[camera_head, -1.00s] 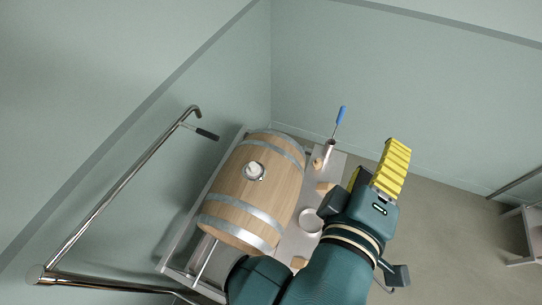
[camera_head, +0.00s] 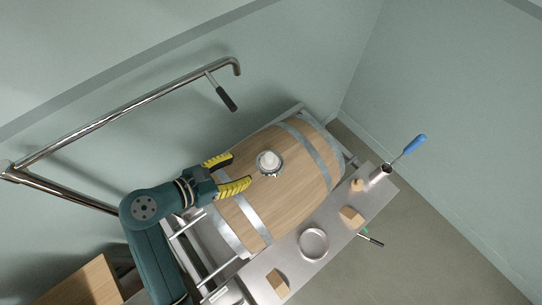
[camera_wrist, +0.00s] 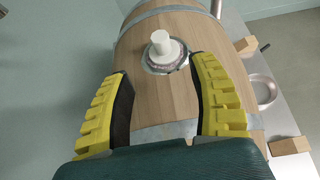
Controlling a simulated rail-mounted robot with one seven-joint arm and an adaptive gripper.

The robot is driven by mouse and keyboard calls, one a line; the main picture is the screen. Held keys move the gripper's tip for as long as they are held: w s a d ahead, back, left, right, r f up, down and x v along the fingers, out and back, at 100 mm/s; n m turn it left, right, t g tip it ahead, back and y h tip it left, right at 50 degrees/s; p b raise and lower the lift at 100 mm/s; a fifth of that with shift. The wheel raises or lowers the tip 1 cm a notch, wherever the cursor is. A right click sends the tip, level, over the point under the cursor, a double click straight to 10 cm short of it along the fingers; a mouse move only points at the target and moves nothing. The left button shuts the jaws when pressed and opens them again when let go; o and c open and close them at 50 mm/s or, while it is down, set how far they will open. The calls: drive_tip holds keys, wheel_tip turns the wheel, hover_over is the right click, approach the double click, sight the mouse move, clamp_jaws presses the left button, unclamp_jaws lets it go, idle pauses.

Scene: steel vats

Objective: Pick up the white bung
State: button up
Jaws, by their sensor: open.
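The white bung (camera_head: 269,159) sits upright in the metal-ringed hole on top of the wooden barrel (camera_head: 290,205). It also shows in the wrist view (camera_wrist: 161,42), standing above its ring, ahead of my gripper and between the lines of the two fingers. My gripper (camera_head: 243,172) has yellow ribbed fingers spread apart with nothing between them. In the head view it is just left of the bung, over the barrel's left end, with its fingers pointing toward the bung. In the wrist view the fingers (camera_wrist: 167,85) stop short of the bung.
A steel shelf (camera_head: 335,245) along the barrel's right side holds a round dish (camera_head: 314,244), wooden blocks (camera_head: 351,217) and a cup (camera_head: 379,174) with a blue-handled tool (camera_head: 414,144). A metal pipe with a black-handled lever (camera_head: 226,99) runs behind, near the wall.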

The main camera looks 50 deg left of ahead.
sight(265, 159)
drive_tip(key=x, duration=1.2)
drive_tip(key=shift+d+r, duration=0.1)
clamp_jaws()
